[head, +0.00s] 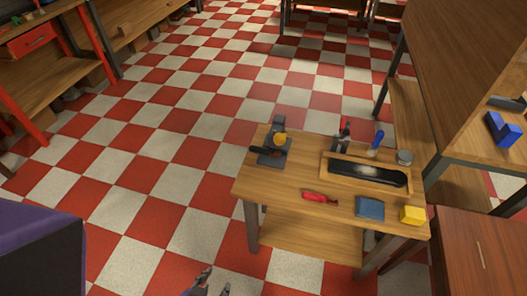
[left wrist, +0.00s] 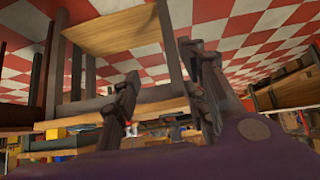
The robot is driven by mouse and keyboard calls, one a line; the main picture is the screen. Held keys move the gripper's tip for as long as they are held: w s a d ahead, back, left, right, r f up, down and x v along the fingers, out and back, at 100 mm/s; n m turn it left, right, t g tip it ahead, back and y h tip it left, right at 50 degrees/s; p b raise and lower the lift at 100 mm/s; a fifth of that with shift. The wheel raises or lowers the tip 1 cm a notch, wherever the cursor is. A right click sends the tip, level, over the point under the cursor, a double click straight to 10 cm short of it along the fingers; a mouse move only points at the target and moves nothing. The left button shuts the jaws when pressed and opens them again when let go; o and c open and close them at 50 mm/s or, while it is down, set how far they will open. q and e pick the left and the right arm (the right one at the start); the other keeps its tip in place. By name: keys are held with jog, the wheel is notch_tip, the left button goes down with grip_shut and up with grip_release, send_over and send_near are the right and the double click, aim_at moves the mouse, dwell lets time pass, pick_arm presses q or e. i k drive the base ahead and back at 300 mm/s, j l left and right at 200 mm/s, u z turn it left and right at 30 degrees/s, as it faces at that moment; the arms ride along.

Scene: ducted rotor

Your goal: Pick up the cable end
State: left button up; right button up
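I cannot pick out a cable end for certain in either view. A grey stand (head: 273,150) with an orange top and a dark piece at its left side stands on the small wooden table (head: 262,186), at its left end. My left gripper (head: 216,281) shows at the bottom edge of the head view, low in front of the table and apart from everything on it. In the left wrist view its two fingers (left wrist: 160,72) are spread with nothing between them. My right gripper is not in view.
On the table are a wooden tray (head: 325,170) holding a long black piece, a red-handled tool (head: 320,197), a blue box (head: 370,208), a yellow block (head: 412,215), a blue-handled tool (head: 377,140) and a grey can (head: 404,157). Shelving stands right; checkered floor is free left.

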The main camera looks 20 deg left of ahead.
aim_at(259, 150)
jog(key=i+j+z, duration=0.3)
jog(key=j, duration=0.2)
jog(key=i+j+z, duration=0.1)
jog(key=j+z, duration=0.15)
jog(key=j, duration=0.25)
jog(key=i+j+z, duration=0.1)
jog(key=j+z, duration=0.2)
jog(key=j, duration=0.3)
jog(key=j+z, duration=0.3)
jog(key=j, duration=0.3)
jog(key=i, duration=0.05)
